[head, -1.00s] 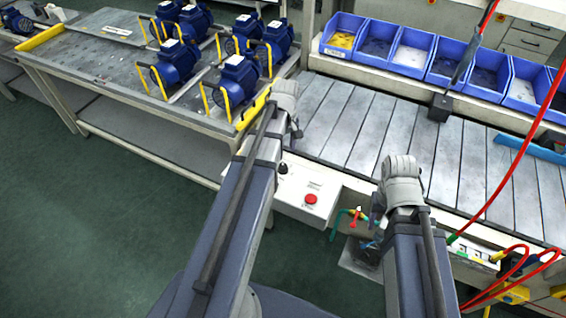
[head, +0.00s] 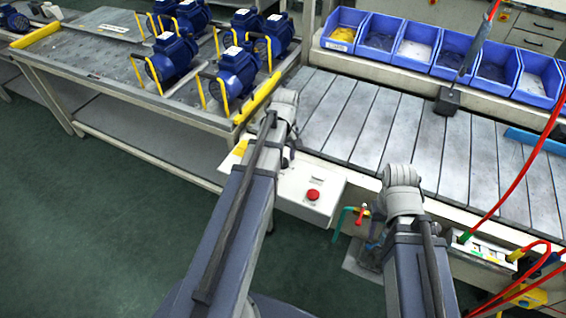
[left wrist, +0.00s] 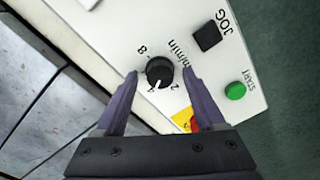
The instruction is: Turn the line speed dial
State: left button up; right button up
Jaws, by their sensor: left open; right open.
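The line speed dial (left wrist: 160,71) is a round black knob with a white pointer mark on a white panel with printed numbers. In the left wrist view it sits between the fingertips of my open left gripper (left wrist: 161,74), with a gap on either side.
A black JOG button (left wrist: 206,36) and a green START button (left wrist: 235,91) lie near the dial. A red button (head: 313,194) is on the box. Blue pumps (head: 237,72) stand on the left table. A red hose (head: 512,172) hangs at right.

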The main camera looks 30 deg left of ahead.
pick_arm(q)
grip_shut()
dwell(0.7)
